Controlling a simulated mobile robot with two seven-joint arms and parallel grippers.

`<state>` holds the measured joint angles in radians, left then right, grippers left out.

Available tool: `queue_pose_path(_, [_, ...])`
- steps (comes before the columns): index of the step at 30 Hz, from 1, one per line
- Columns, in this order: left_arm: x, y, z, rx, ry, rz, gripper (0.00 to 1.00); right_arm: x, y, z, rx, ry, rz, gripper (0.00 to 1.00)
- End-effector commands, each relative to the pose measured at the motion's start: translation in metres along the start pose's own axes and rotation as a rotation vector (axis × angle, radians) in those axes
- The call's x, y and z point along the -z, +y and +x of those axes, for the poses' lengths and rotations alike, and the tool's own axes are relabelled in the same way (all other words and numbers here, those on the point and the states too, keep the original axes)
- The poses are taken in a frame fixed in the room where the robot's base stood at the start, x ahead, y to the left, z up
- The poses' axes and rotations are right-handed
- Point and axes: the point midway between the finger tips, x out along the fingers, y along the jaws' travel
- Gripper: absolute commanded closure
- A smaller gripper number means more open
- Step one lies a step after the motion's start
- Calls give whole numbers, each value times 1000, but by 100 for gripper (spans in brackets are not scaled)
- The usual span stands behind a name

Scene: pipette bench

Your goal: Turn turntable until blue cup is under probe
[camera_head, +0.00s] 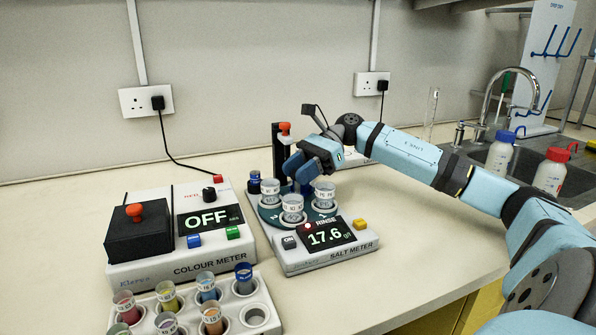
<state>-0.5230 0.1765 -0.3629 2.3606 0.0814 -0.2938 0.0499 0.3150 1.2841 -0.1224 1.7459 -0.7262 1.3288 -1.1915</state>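The turntable (268,217) is a blue-grey disc on the salt meter (303,262), at the middle of the head view. Several clear cups with white labels stand on it, one at the front (292,208), one at the right (324,195) and one at the left (270,191). A small dark cylinder with a blue top (254,181) shows at the disc's back left; I cannot tell if it is the blue cup. My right gripper (297,172) is low over the back of the turntable, beside the black probe stand (279,150). It hides the probe tip, and its finger gap is unclear. My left gripper is not in view.
The colour meter (177,236), reading OFF, stands left of the salt meter, which reads 17.6. A white rack (266,296) of coloured vials is in front, including a dark blue one (243,278). Bottles (501,153) and a sink are at the right. The front right bench is clear.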

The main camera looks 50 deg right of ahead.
Motion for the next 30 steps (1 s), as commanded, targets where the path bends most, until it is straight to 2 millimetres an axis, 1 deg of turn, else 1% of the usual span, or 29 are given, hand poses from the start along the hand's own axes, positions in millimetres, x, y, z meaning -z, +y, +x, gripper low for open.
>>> queue_pose_path(1, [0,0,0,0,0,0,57,0,0,0,0,0,0,51])
queue_pose_path(2, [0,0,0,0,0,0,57,0,0,0,0,0,0,46])
queue_pose_path(10, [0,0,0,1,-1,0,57,0,0,-1,0,0,0,46])
queue_pose_path(14, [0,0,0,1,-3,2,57,0,-1,-10,3,1,2,46])
queue_pose_path(17, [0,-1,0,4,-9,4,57,0,0,-26,2,1,3,46])
queue_pose_path(20, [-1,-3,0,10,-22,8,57,0,-1,-49,4,1,3,46])
queue_pose_path(24, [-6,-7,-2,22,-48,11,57,0,-1,-82,3,0,2,46])
queue_pose_path(27, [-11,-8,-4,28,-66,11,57,0,-1,-103,3,0,2,46])
queue_pose_path(30, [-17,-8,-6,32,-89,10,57,-1,0,-120,2,0,1,46])
